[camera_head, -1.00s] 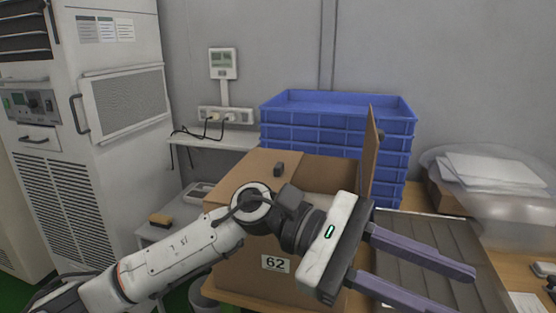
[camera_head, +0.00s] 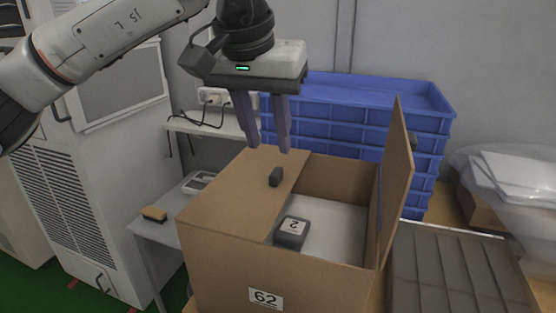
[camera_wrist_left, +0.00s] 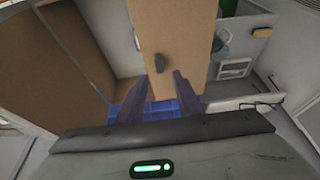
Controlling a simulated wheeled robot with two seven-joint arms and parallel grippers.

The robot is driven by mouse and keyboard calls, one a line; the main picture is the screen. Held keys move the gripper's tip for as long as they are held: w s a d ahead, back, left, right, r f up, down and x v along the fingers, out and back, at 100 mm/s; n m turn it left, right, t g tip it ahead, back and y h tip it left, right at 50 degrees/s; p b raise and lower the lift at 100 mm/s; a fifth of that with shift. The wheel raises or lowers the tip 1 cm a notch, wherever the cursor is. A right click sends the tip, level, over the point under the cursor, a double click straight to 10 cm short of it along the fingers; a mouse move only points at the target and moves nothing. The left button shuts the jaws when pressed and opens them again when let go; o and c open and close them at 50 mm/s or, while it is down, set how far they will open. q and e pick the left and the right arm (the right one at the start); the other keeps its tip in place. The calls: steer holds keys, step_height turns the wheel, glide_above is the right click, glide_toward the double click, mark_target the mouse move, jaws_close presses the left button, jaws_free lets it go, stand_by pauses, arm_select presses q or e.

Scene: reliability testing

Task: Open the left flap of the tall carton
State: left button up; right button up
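The tall carton (camera_head: 225,262) is brown, labelled 62, and stands at the centre of the head view. Its left flap (camera_head: 235,190) lies flat over the left part of the opening and carries a small black knob (camera_head: 276,177). Its right flap (camera_head: 397,180) stands upright. My left gripper (camera_head: 268,149) points down above the far part of the left flap, its two fingers apart and empty. In the left wrist view the knob (camera_wrist_left: 160,61) shows just beyond the gap between the fingertips (camera_wrist_left: 161,76). My right gripper is not in view.
A dark block marked 2 (camera_head: 291,233) sits inside the carton. Stacked blue crates (camera_head: 340,110) stand behind it. A grey ribbed surface (camera_head: 450,270) lies to the right. A tall white cabinet (camera_head: 70,200) and a small side table (camera_head: 165,230) are on the left.

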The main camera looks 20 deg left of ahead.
mark_target(276, 171)
arm_select(q)
steer(key=x, duration=0.7)
steer(key=shift+w+d+f, duration=0.1)
steer(key=shift+f, duration=0.3)
jaws_close()
